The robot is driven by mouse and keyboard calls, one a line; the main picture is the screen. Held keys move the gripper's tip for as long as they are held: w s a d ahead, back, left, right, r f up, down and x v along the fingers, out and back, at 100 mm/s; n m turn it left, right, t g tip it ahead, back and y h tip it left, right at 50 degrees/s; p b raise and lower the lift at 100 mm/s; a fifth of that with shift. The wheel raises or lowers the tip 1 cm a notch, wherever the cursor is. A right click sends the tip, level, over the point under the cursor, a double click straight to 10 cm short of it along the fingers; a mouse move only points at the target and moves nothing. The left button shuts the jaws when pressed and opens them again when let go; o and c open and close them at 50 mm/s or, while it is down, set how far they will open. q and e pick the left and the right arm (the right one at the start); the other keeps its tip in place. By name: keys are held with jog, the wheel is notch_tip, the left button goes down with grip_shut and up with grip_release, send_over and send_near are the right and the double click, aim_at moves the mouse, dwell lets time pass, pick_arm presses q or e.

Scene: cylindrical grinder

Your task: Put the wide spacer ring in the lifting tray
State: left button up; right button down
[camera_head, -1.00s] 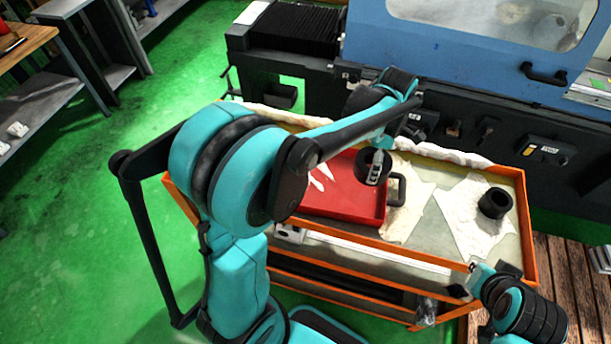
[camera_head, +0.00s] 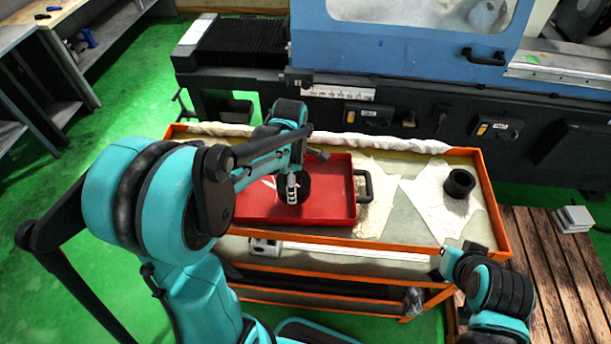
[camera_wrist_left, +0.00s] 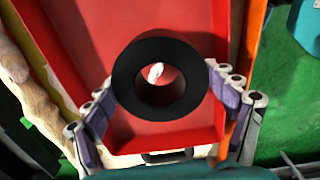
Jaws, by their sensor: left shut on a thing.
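The wide black ring (camera_head: 304,187) is in my left gripper (camera_head: 292,190), over the middle of the red lifting tray (camera_head: 335,180). In the left wrist view the ring (camera_wrist_left: 126,82) faces the camera, with its hole showing the red tray floor (camera_wrist_left: 100,45). The fingers of my left gripper (camera_wrist_left: 160,80) press on the ring from both sides. I cannot tell whether the ring touches the tray floor. My right gripper (camera_head: 450,264) is at the cart's front right corner; its fingers are not clear.
The tray stands on an orange-edged cart (camera_head: 490,185) with a black handle (camera_head: 368,184) on its right. A second, smaller black ring (camera_head: 459,183) stands on a white cloth (camera_head: 425,195). The blue grinder (camera_head: 400,50) is behind. Cloth lines the cart's back edge.

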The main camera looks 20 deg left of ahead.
pick_arm(q)
jog(key=shift+a+f+b, duration=0.1)
jog(key=shift+f+b, duration=0.4)
jog(key=shift+f, duration=1.6)
jog(key=o, duration=1.7)
jog(key=shift+f, duration=0.1)
jog(key=shift+o, duration=0.2)
jog(key=shift+s, duration=0.1)
